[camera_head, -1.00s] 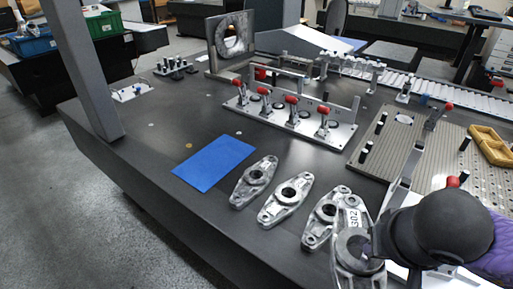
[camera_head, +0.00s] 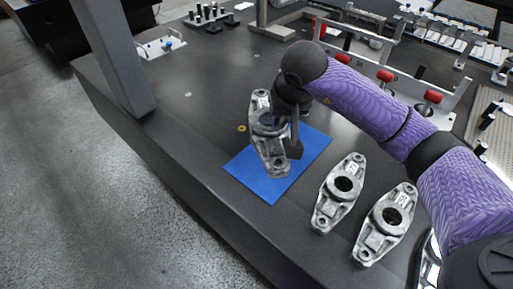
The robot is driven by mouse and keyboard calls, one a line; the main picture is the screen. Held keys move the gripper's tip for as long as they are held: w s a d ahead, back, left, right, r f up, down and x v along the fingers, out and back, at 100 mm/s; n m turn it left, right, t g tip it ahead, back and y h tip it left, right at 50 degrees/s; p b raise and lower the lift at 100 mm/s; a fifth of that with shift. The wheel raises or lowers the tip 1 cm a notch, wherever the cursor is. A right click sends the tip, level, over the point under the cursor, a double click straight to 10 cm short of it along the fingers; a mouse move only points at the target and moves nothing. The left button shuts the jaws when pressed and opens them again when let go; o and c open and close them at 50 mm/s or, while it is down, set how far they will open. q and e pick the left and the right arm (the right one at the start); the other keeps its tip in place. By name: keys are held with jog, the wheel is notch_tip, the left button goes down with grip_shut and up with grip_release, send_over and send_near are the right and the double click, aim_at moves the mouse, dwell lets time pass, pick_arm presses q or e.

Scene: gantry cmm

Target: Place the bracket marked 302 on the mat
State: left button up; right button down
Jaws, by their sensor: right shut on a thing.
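My right gripper (camera_head: 290,140) is shut on a grey metal bracket (camera_head: 267,150) with a round central hole. The bracket appears over the blue mat (camera_head: 273,190), its long axis running up the picture, its far end overlapping the dark table beyond the mat. I cannot tell whether it touches the mat. No number is readable on it. Two similar brackets, one nearer the mat (camera_head: 339,188) and one farther right (camera_head: 386,222), lie on the table. Another bracket (camera_head: 430,265) is partly hidden behind my right arm. My left gripper is not in view.
A clamp fixture with red handles (camera_head: 385,76) stands behind my right arm. A grey upright post (camera_head: 113,55) rises at the left table edge. A small white plate (camera_head: 161,47) and a group of dark pegs (camera_head: 207,14) are at the back.

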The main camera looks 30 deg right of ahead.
jog(key=shift+m, duration=0.3)
jog(key=f+b, duration=0.1)
jog(key=f, duration=0.3)
jog(key=d+f+b, duration=0.1)
jog(key=f+b, duration=0.1)
jog(key=f, duration=0.1)
jog(key=d+f+b, duration=0.1)
jog(key=f, duration=0.3)
jog(key=shift+w+d+f+b, duration=0.2)
jog(key=shift+w+f+b, duration=0.1)
jog(key=shift+w+b, duration=0.1)
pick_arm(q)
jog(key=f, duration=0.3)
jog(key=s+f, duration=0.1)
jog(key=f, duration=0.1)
pick_arm(e)
jog(key=shift+r, duration=0.1)
jog(key=c, duration=1)
grip_release()
jog(key=o, duration=0.5)
jog(key=shift+c, duration=0.2)
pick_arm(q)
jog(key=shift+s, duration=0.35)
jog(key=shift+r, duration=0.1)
